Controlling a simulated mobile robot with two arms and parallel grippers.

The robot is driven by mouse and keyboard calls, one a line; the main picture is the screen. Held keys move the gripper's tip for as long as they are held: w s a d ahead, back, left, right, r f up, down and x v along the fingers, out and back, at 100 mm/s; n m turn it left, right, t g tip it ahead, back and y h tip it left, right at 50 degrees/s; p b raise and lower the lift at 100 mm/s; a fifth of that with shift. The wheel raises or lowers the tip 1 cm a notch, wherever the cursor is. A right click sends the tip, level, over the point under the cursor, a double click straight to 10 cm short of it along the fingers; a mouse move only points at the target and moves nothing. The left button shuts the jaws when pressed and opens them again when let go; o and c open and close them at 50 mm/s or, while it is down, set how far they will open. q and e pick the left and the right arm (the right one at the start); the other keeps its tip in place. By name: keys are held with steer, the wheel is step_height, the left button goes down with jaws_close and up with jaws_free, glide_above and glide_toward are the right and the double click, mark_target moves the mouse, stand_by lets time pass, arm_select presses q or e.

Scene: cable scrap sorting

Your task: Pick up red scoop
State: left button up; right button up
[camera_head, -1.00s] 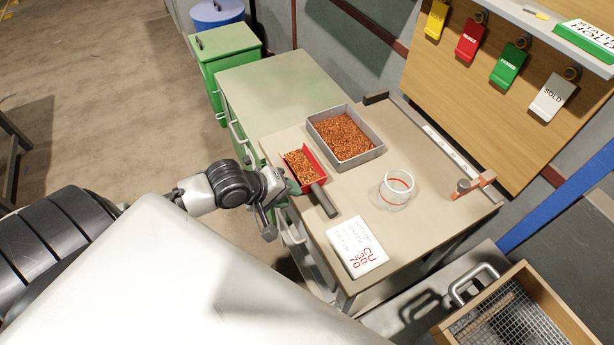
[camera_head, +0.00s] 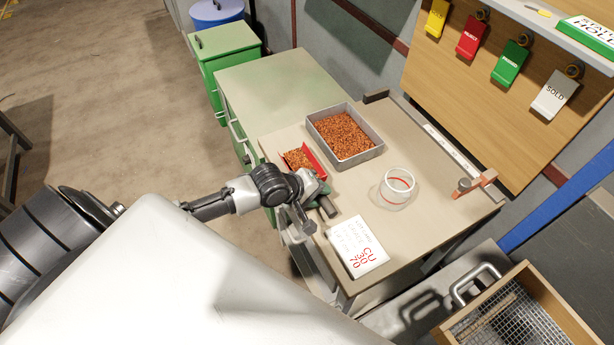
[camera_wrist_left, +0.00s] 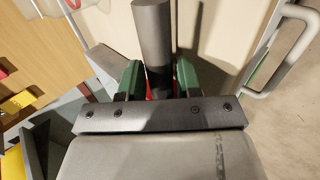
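The red scoop (camera_head: 312,160) lies on the beige bench with copper-coloured granules in its pan and its dark handle (camera_head: 328,205) pointing to the front right. My left gripper (camera_head: 320,201) is at the handle and hides part of it and of the scoop. In the left wrist view the dark handle (camera_wrist_left: 152,45) lies between the two green-padded fingers (camera_wrist_left: 157,82). They stand apart, and the handle does not clearly touch both. Only slivers of red show behind them. My right gripper is not in view.
A grey tray of granules (camera_head: 375,153) stands behind the scoop. A clear container with a red band (camera_head: 398,183) is to the right. A white sign (camera_head: 357,247) lies close in front of the handle. A wooden-framed sieve (camera_head: 541,290) is at the lower right.

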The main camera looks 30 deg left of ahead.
arm_select(q)
steer(key=shift+c, duration=0.3)
jaws_close()
steer(key=shift+w, duration=0.1)
steer(key=shift+r, duration=0.15)
